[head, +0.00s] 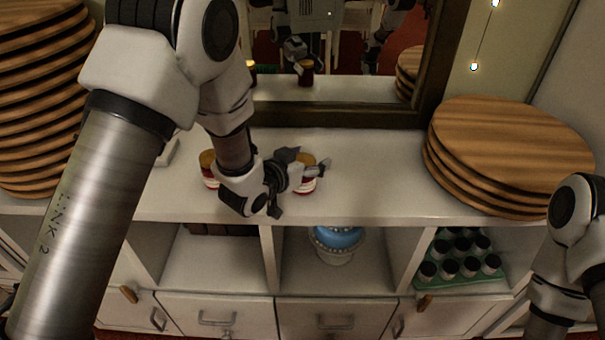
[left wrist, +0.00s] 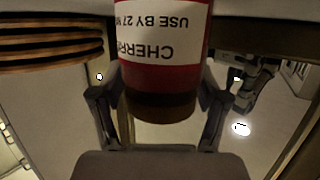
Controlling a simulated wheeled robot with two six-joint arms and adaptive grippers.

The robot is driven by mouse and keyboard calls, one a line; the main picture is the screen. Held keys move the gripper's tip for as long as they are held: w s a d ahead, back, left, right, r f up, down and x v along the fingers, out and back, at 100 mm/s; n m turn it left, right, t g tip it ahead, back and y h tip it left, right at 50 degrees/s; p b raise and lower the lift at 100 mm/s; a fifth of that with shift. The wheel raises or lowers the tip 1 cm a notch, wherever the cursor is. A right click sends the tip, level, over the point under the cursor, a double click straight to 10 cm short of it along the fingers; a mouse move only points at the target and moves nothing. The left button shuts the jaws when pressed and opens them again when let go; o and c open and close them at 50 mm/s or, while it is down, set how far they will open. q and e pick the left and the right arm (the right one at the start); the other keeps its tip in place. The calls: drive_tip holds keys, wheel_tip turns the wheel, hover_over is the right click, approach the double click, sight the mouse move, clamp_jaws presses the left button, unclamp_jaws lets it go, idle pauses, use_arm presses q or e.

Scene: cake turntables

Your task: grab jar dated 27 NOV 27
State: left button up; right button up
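Two red jars with yellow lids and pale labels stand on the white counter: the left jar (head: 208,168) beside my left arm, and the right jar (head: 308,184) at my left gripper (head: 300,188). The left wrist view shows the jar at the gripper upside down, its label (left wrist: 165,35) reading "CHERR…" and "USE BY 27 N…"; the rest of the date is cut off. This jar is between the two fingers of the left gripper (left wrist: 160,100), close to both; whether they press on it I cannot tell. My right arm shows at lower right, its gripper out of frame.
A framed mirror (head: 340,115) stands behind the jars. Stacks of round wooden boards stand at left (head: 40,90) and right (head: 510,150). Below are a blue-topped stand (head: 338,240) and a green tray of small jars (head: 430,284).

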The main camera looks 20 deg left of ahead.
use_arm(q)
drive_tip(key=shift+w+f, duration=0.15)
drive_tip(key=c, duration=0.8)
